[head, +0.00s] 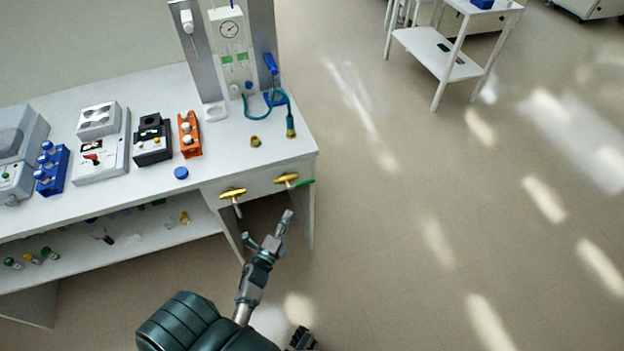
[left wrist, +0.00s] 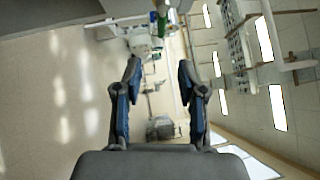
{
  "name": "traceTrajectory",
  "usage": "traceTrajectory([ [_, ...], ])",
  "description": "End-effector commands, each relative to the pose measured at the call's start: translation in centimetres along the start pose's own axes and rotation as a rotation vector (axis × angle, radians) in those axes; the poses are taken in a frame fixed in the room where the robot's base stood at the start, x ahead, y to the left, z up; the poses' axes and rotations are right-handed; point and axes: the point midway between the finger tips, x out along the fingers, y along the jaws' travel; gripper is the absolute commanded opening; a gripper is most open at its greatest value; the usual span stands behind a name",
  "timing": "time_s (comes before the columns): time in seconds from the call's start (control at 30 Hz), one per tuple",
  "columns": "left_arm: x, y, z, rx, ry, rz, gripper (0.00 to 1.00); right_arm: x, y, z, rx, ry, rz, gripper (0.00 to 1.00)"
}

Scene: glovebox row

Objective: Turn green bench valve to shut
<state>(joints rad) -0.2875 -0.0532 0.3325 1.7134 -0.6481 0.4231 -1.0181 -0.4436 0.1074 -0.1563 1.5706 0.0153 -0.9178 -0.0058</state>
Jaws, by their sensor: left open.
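The green bench valve has a brass body (head: 286,178) on the bench's front face near its right corner. Its green handle (head: 304,181) lies roughly level and points right. A second brass valve (head: 232,193) sits to its left, with a pale handle pointing down. My left gripper (head: 268,227) is open and empty, below and in front of the green valve, apart from it. In the left wrist view, the open fingers (left wrist: 158,85) have nothing between them. A small green piece shows at that view's top edge; I cannot tell whether it is the handle.
The white bench (head: 220,160) carries a gauge panel (head: 230,45), an orange rack (head: 189,135), a blue rack (head: 52,170) and a blue cap (head: 181,173). A lower shelf (head: 130,245) holds small bottles. The floor right of the bench is clear up to a white cart (head: 440,55).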

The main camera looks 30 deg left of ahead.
Motion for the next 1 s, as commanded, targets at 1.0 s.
traceTrajectory([
  [1.0,15.2,0.0,0.3,-0.008,0.000,-0.003,0.40,-0.6,-0.2,-0.6,-0.001,0.008,0.006,0.40],
])
